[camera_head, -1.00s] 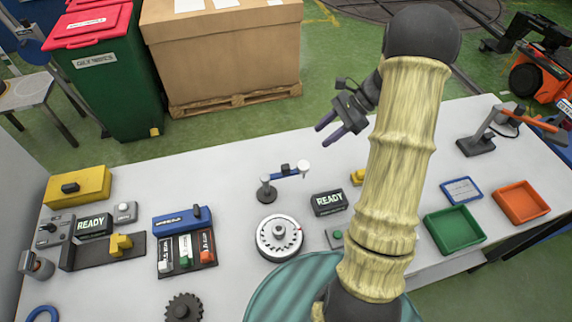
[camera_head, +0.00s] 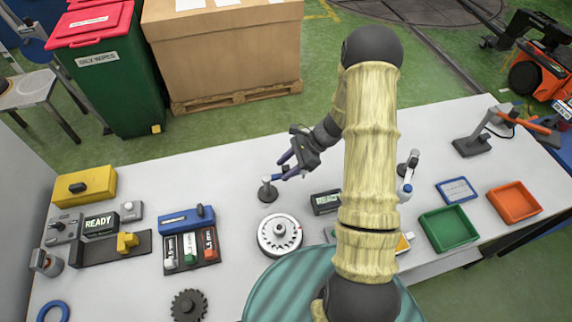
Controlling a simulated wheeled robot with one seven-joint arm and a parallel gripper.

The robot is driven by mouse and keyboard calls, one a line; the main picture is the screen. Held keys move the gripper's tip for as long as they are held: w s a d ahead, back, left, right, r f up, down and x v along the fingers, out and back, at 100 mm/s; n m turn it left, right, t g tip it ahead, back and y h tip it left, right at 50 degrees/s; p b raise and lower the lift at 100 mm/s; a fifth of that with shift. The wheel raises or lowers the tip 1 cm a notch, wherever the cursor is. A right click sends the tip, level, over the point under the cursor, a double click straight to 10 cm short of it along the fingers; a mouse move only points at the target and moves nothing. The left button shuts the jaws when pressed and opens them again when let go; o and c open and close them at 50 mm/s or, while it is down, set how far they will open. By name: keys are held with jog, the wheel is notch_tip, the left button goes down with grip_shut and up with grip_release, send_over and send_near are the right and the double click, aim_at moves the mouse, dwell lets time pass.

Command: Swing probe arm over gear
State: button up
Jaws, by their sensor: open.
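The probe arm (camera_head: 274,179) is a short blue bar on a small post with a dark round base (camera_head: 268,193), near the back middle of the table. Its outer end is hidden by my gripper. A pale toothed gear (camera_head: 280,236) sits on a round holder in front of the post. My gripper (camera_head: 284,168) is open, with its purple fingers at the blue bar, behind and above the gear. I cannot tell whether the fingers touch the bar.
A display box (camera_head: 326,202) stands right of the gear, partly behind my arm. Another small stand (camera_head: 407,170) is right of my arm. A marker rack (camera_head: 190,250), dark gear (camera_head: 188,305), green tray (camera_head: 450,231) and orange tray (camera_head: 514,203) lie farther out.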

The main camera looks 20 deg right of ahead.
jog(key=shift+a+f, duration=0.1)
jog(key=shift+f, duration=0.1)
jog(key=shift+c, duration=0.2)
grip_shut()
